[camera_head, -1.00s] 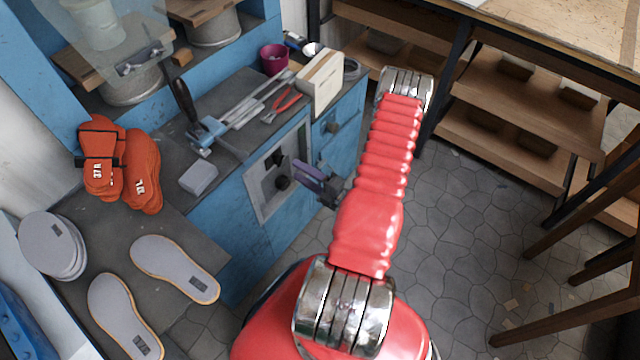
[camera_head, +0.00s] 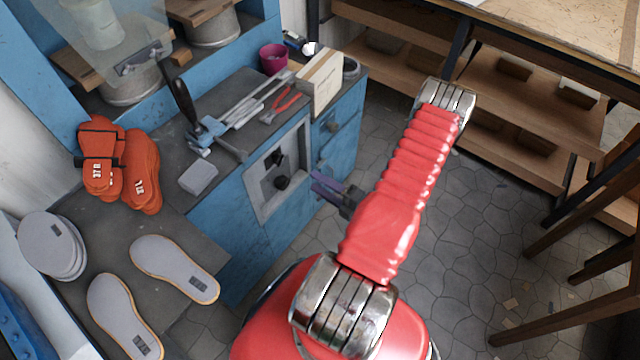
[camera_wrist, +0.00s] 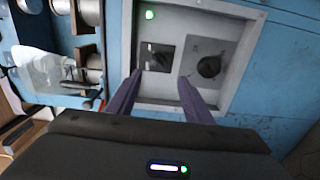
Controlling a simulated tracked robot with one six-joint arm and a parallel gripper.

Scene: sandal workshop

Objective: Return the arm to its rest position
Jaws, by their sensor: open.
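My gripper (camera_head: 326,187) shows in the head view just left of my red arm, in front of the blue cabinet (camera_head: 240,277). Its two purple fingers are apart with nothing between them. In the wrist view my gripper (camera_wrist: 157,92) is open and points at the cabinet's grey control panel (camera_wrist: 185,22). The panel has a dark switch (camera_wrist: 157,57), a round black knob (camera_wrist: 209,67) and a lit green light (camera_wrist: 150,14). My arm is bent, and its far joint stands over the floor to the right of the cabinet.
The bench carries orange soles (camera_head: 141,170), grey insoles (camera_head: 174,268), a hammer (camera_head: 214,132), red pliers (camera_head: 281,107), a purple cup (camera_head: 273,59) and a light wooden block (camera_head: 320,82). Wooden shelving (camera_head: 520,95) stands at the right.

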